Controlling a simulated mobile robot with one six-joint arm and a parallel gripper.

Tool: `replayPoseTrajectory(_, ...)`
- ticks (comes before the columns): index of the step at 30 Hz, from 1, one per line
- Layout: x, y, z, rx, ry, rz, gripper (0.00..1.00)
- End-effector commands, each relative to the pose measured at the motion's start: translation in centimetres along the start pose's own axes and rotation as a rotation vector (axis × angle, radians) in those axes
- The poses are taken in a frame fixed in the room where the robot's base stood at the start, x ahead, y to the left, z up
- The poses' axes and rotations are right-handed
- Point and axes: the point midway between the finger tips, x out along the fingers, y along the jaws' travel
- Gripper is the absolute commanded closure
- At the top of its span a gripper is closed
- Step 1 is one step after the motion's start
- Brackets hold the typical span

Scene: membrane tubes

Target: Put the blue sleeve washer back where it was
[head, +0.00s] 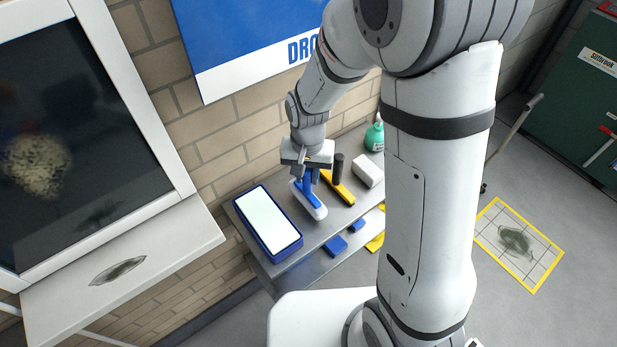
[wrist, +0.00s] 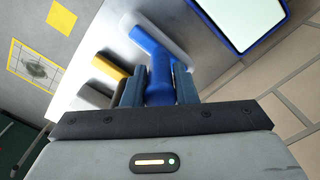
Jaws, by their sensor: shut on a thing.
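The blue sleeve washer (head: 313,203) has a blue handle and crossbar with a pale sleeve along one side. My gripper (head: 307,172) is above the metal table, shut on the washer's handle, with the head below. In the wrist view the blue washer (wrist: 155,55) extends out from between the fingers of my gripper (wrist: 160,85). The sleeve is close to the tabletop; I cannot tell whether it touches.
A blue-rimmed box (head: 240,213) with a bright white top lies left of the washer.

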Motion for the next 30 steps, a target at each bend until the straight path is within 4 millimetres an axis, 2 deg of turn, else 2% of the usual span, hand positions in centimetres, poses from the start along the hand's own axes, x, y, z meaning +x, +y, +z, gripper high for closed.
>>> replayPoseTrajectory(4, 1.6, 0.0, 0.1, -0.001, -0.002, 0.001, 0.93)
replayPoseTrajectory(14, 2.0, -0.1, 0.1, -0.003, 0.0, 0.0, 0.93)
replayPoseTrajectory(15, 1.9, -0.1, 0.1, -0.003, 0.0, 0.0, 0.71)
replayPoseTrajectory(21, 1.9, -0.1, 0.1, -0.004, 0.0, 0.0, 0.55)
replayPoseTrajectory(30, 1.7, -0.1, 0.1, -0.004, 0.0, 0.0, 0.53)
